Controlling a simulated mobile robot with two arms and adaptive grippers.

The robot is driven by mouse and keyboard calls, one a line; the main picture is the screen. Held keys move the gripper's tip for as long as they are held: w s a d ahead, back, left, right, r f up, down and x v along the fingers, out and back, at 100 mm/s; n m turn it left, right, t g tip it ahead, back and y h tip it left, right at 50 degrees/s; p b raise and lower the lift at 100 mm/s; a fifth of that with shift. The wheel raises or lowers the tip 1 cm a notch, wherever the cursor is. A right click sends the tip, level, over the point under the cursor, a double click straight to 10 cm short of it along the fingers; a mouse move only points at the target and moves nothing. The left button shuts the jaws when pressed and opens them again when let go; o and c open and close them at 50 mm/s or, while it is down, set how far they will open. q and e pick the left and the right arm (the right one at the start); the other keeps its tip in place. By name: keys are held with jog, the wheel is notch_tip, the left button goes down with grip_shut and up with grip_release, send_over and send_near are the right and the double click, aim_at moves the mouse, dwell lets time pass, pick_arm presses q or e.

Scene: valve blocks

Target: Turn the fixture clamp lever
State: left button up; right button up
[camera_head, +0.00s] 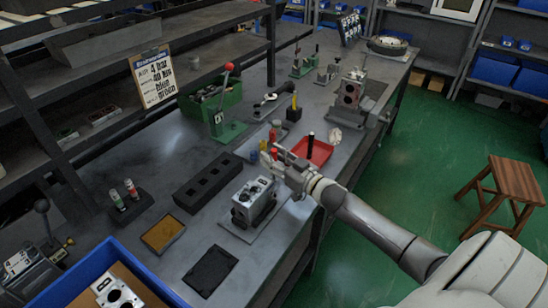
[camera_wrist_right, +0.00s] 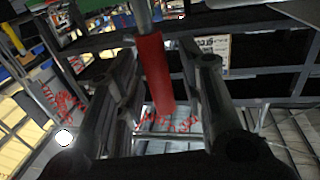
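The fixture (camera_head: 253,203) is a grey metal block with holes on a flat plate, near the front edge of the bench in the head view. My right gripper (camera_head: 268,158) is just behind and above it, coming from the right. A red lever grip (camera_wrist_right: 155,75) on a grey rod stands between its two fingers in the right wrist view. The fingers are apart, one on each side, with narrow gaps seeming to show. A small red part (camera_head: 274,153) shows at the fingertips in the head view. The lever's joint to the fixture is hidden. My left gripper is not in view.
A red tray (camera_head: 322,150) lies behind my right forearm. A black slotted block (camera_head: 190,193) and a dark mat (camera_head: 210,271) lie left of the fixture. A green press (camera_head: 225,125) with a red-knobbed lever stands farther back. A blue bin (camera_head: 95,262) is front left.

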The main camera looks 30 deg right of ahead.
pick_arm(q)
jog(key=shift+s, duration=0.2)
pick_arm(e)
grip_shut()
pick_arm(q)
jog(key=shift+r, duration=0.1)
